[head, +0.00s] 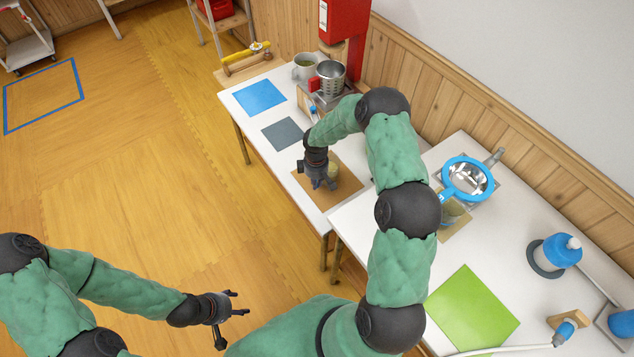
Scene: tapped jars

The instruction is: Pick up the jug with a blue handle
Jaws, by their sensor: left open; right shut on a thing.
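My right gripper (320,184) is low over a tan mat (345,190) on the white table, shut on a small pale yellowish vessel (333,170). The gripper and wrist cover much of this vessel, and I cannot see its handle's colour. I cannot tell which vessel is the jug with a blue handle. My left gripper (238,304) is open and empty over the floor at the lower left.
A blue mat (260,96), a grey mat (283,133), a grey mug (304,66) and a metal cup (331,78) are on the far table.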

